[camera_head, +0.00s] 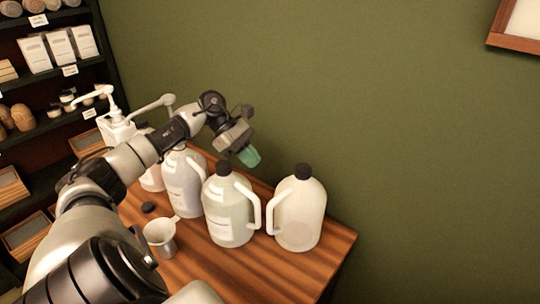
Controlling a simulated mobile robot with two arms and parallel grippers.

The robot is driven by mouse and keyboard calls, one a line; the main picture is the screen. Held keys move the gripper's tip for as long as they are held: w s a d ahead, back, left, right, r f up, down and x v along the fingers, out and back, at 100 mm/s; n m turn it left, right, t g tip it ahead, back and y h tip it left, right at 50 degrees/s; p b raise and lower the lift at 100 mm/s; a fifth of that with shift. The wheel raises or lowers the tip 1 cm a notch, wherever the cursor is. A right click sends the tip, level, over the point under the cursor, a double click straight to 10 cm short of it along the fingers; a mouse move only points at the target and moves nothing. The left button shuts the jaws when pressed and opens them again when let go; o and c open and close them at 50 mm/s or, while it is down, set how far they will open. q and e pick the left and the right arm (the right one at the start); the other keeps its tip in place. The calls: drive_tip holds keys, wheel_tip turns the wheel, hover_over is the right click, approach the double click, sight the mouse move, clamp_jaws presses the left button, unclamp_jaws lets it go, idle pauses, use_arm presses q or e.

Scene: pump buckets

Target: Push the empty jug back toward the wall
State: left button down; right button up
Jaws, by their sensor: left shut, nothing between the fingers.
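Several white jugs stand upright on a wooden table. The right jug (302,214) has a black cap, a handle on its left side and a plain, cream-coloured body. The middle jug (229,212) has a black cap, a label and a greenish tint. A third jug (184,186) stands to its left, its top partly hidden by my left arm. I cannot tell for certain which jug is empty. My left gripper (249,157) is shut and empty, with green fingertips pointing down, above and just right of the middle jug's cap. My right gripper is not in view.
A metal measuring cup (161,239) and a loose black cap (148,207) are on the table (225,262) near the front. A white pump bottle (115,128) stands at the far left. A green wall (400,130) rises behind the table. Shelves (62,93) with goods stand at left.

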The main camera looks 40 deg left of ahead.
sight(281, 193)
use_arm(q)
drive_tip(key=p+x, duration=0.3)
drive_tip(key=x, duration=0.5)
drive_tip(key=shift+s+d, duration=0.15)
drive_tip(key=shift+d+f, duration=0.2)
drive_tip(key=shift+f, duration=0.1)
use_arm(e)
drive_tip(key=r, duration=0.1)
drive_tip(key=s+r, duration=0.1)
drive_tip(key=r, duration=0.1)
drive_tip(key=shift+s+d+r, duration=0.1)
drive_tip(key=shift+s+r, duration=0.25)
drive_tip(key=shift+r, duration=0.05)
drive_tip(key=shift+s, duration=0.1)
